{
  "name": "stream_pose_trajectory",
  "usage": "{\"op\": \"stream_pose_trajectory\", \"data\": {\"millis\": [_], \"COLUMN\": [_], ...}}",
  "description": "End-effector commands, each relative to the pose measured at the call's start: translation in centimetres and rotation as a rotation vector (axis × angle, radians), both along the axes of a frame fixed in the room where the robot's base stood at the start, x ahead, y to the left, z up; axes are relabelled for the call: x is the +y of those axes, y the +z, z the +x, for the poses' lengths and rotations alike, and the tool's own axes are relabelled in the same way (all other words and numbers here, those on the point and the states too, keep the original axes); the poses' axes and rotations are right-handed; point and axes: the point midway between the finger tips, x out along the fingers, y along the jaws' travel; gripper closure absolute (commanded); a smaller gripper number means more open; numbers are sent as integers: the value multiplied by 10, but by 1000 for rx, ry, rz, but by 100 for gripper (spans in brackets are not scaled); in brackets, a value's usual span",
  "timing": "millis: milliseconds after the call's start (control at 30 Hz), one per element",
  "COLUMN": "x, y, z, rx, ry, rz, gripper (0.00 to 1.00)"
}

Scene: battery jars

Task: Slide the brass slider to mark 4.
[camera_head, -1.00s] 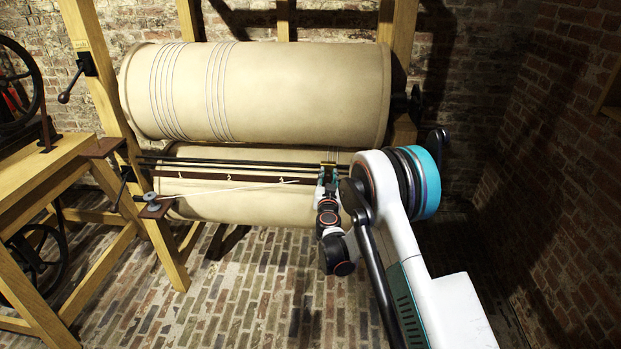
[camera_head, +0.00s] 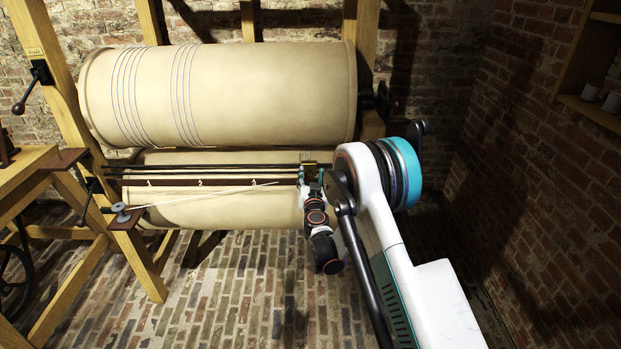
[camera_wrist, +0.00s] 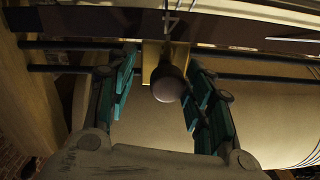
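The brass slider (camera_wrist: 152,62) sits on dark rods and carries a round dark knob (camera_wrist: 168,84). In the wrist view it lies in line with the numeral 4 (camera_wrist: 171,20) on the dark marked strip. In the head view the slider (camera_head: 316,166) is small and partly hidden by my arm. Marks 1 (camera_head: 149,183) and 2 (camera_head: 199,182) show left of it on the strip. My gripper (camera_wrist: 160,97) is open, its teal-padded fingers on either side of the knob. A gap shows on the left; the right finger is close, and contact there is unclear. My gripper (camera_head: 311,178) also shows at the slider.
A large cream roller (camera_head: 260,95) lies above the rods, with a second one (camera_head: 195,212) below. A wooden post (camera_head: 55,75) and a bracket with a pulley (camera_head: 121,214) and pale cord stand left. The brick floor (camera_head: 255,290) in front is clear.

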Motion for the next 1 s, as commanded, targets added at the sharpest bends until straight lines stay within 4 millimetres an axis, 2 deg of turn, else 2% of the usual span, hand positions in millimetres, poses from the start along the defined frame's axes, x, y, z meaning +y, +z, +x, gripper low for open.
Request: {"op": "stream_pose_trajectory", "data": {"millis": [167,267,500,700,1000], "x": [1,2,3,3,3], "y": [0,0,0,0,-1], "z": [-1,-9,-47,-70,-75], "rx": [0,0,1,0,0], "ry": [2,2,2,0,0], "rz": [0,0,0,0,0], "gripper": [52,52,52,52,52]}}
